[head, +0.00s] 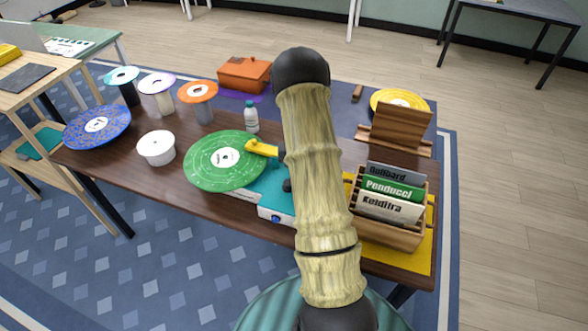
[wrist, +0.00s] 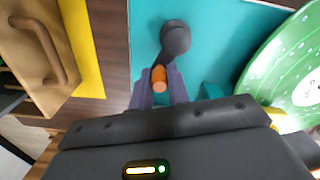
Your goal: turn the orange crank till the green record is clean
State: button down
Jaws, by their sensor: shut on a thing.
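The green record (head: 215,170) lies flat on the teal record cleaner (head: 268,190), with a yellow arm (head: 262,148) reaching over it. White specks dot its green surface in both views. It also shows at the right edge of the wrist view (wrist: 275,75). In the wrist view the orange crank knob (wrist: 159,75) sits between the fingers of my gripper (wrist: 158,90), which is shut on it. A dark crank arm (wrist: 176,40) shows just beyond the knob. In the head view my arm hides the crank and gripper.
A wooden record crate (head: 395,237) stands on a yellow mat right of my arm, with a wooden stand (head: 400,130) behind it. A clear bottle (head: 251,117) stands behind the green record. A white tub (head: 157,148) and a blue record (head: 97,126) are to the left.

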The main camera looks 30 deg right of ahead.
jog(key=shift+s+m, duration=0.2)
jog(key=shift+m, duration=0.3)
jog(key=c, duration=1.3)
grip_release()
jog(key=shift+c, duration=0.2)
jog(key=shift+r, duration=0.15)
notch_tip(320, 180, up, 17)
jog(key=b, duration=0.2)
